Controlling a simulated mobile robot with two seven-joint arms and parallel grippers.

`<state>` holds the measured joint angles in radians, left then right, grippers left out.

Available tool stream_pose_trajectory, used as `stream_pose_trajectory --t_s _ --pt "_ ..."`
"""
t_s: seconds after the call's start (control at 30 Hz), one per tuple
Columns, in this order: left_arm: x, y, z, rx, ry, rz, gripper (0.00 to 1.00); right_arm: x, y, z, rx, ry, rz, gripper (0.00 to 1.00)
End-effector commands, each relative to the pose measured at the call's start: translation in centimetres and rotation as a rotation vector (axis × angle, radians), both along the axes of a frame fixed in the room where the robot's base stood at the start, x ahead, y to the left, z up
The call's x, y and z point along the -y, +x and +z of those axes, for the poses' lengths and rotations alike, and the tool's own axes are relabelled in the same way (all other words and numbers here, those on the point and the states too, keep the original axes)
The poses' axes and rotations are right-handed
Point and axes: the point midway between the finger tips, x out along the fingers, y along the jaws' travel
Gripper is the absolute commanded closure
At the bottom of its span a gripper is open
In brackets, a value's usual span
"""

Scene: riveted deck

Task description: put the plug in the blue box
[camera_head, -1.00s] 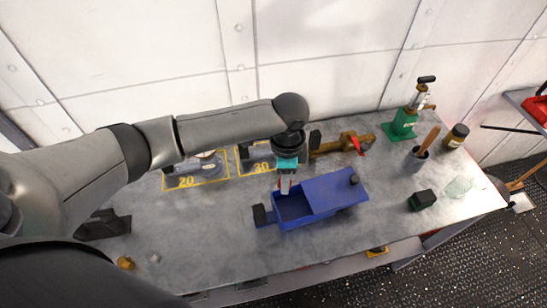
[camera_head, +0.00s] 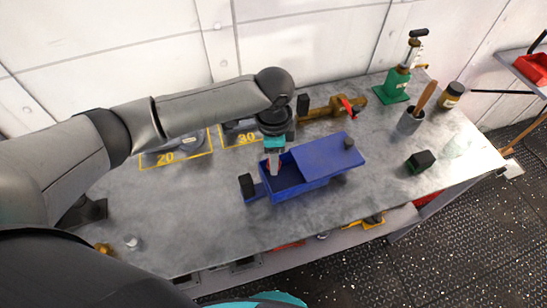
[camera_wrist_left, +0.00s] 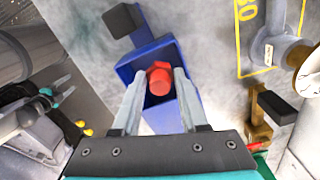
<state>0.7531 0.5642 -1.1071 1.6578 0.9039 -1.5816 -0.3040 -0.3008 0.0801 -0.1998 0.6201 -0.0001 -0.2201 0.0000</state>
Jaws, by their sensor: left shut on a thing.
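The blue box (camera_head: 292,188) stands on the bench, its left part open and its right part covered by a blue lid (camera_head: 325,158). My left gripper (camera_head: 274,168) points down at the open part. In the left wrist view its fingers are shut on the red plug (camera_wrist_left: 157,80), which has a hexagonal head. The plug appears inside the box walls (camera_wrist_left: 148,50) there; how far it is above the floor cannot be told. At the left of the wrist view, my right gripper (camera_wrist_left: 62,86) seems to show, its two fingers apart and empty.
A brown valve with a red handle (camera_head: 335,108) lies behind the box. A green stand (camera_head: 396,85), a grey cup (camera_head: 410,121), a jar (camera_head: 451,95) and a dark green block (camera_head: 420,161) are to the right. The bench front (camera_head: 220,225) is clear.

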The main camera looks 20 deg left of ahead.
Motion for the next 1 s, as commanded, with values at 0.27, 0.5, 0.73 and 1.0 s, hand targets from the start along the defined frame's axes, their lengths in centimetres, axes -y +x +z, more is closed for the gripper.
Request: stream_pose_trajectory --t_s 0.27,0.5,0.73,1.0 --pt "0.0 0.0 0.0 0.001 -0.001 0.0 1.0 0.0 0.0 -0.1 0.0 0.0 0.0 0.37" --pt "0.0 0.0 0.0 0.001 0.0 0.0 1.0 0.0 0.0 -0.1 0.0 0.0 0.0 0.37" --pt "0.0 0.0 -0.9 -0.001 0.001 0.0 1.0 0.0 0.0 -0.5 0.0 0.0 0.0 0.37" --pt "0.0 0.0 -2.0 0.001 -0.001 -0.001 1.0 0.0 0.0 -0.8 0.0 0.0 0.0 0.37"
